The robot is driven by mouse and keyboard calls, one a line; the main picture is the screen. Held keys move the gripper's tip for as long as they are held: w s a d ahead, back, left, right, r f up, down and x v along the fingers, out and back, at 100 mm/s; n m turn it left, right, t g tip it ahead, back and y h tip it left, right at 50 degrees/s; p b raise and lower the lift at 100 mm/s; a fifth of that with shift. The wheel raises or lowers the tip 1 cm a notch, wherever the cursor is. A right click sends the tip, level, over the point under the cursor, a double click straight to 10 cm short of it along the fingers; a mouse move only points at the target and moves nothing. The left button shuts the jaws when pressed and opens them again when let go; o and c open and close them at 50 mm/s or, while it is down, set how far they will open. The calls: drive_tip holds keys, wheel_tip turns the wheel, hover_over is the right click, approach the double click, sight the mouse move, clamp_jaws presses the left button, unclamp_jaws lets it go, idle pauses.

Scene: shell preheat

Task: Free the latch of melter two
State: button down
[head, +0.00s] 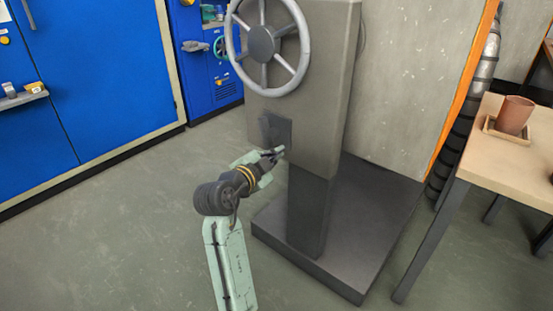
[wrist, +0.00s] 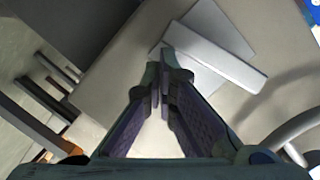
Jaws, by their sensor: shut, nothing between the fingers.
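A grey pedestal (head: 310,150) carries a spoked handwheel (head: 262,43). Below the wheel, a latch plate (head: 285,131) with a short lever (head: 267,128) sits on its front face. No label shows on it. In the wrist view the lever is a flat bar (wrist: 225,62) lying slantwise across the plate (wrist: 228,32). My gripper (head: 279,152) is just below the latch, its fingers pointing at the pedestal face. In the wrist view my gripper (wrist: 163,88) is shut and empty, with its tips close to the near end of the bar. I cannot tell whether they touch it.
The pedestal stands on a wide dark base plate (head: 385,205). A wooden table (head: 505,160) at right holds a terracotta cup (head: 515,114) in a small tray (head: 497,132). Blue cabinets (head: 110,75) stand at left. The grey floor (head: 110,240) at left is clear.

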drive_tip(key=shift+w+a+f+b, duration=0.15)
drive_tip(key=shift+a+f+b, duration=0.1)
drive_tip(key=shift+f+b, duration=0.2)
drive_tip(key=shift+a+f, duration=0.1)
idle(0.5)
wheel_tip(320, 180, up, 10)
idle(0.4)
